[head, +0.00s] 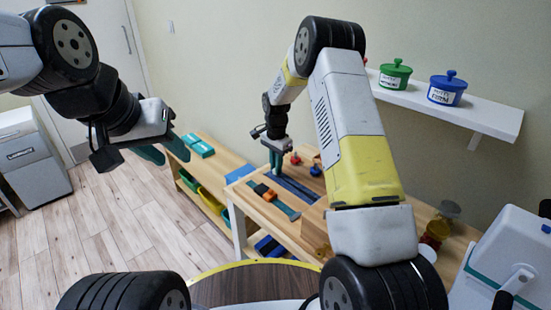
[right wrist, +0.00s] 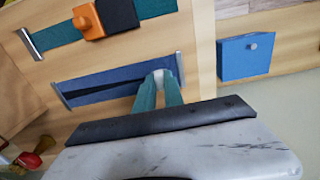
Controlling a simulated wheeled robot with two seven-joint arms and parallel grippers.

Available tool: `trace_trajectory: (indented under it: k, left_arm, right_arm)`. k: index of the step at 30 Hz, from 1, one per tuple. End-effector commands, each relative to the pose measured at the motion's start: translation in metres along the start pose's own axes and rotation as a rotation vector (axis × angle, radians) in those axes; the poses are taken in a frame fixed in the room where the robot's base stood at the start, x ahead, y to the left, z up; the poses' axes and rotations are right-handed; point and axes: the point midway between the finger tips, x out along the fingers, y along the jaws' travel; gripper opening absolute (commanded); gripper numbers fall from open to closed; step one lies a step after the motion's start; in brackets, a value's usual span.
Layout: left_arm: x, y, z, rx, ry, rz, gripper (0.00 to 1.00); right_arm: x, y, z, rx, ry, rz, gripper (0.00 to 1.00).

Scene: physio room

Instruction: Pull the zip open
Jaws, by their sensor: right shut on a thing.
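The zip panel (right wrist: 85,84) is a blue fabric strip on a wooden board, with metal bars at its ends. It also shows in the head view (head: 297,189). A dark gap runs along its middle, left of my fingers in the right wrist view. My right gripper (right wrist: 158,80) is at the strip's right part with its teal fingertips together on the zip pull, which they mostly hide; a small pale bit shows between them. In the head view my right gripper (head: 275,165) points down at the board. My left gripper (head: 165,150) is open and empty, in the air left of the bench.
On the board (right wrist: 120,55), a teal strap with an orange and black buckle (right wrist: 100,18) lies beside the zip panel. A blue flap with a round stud (right wrist: 246,57) is at the right. Red and blue knobs (head: 295,158) stand behind.

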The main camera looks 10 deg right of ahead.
Motion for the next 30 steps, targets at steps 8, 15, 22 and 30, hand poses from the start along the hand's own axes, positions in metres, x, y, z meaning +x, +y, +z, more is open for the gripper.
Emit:
trace_trajectory:
  k: [8, 15, 22, 30]
  left_arm:
    - [0.0, 0.0, 0.0, 0.0, 0.0, 0.0, 0.36]
    - [0.0, 0.0, 0.0, 0.0, 0.0, 0.0, 0.36]
    - [0.0, 0.0, 0.0, 0.0, 0.0, 0.0, 0.36]
    - [0.0, 0.0, 0.0, 0.0, 0.0, 0.0, 0.36]
  right_arm:
    - [-0.002, -0.006, 0.0, -0.001, 0.002, -0.01, 0.0]
    - [-0.002, -0.006, 0.0, -0.001, 0.003, -0.013, 0.34]
    - [-0.001, -0.004, 0.0, 0.0, 0.002, -0.007, 0.35]
    - [-0.023, -0.005, 0.0, 0.0, 0.003, -0.009, 0.35]
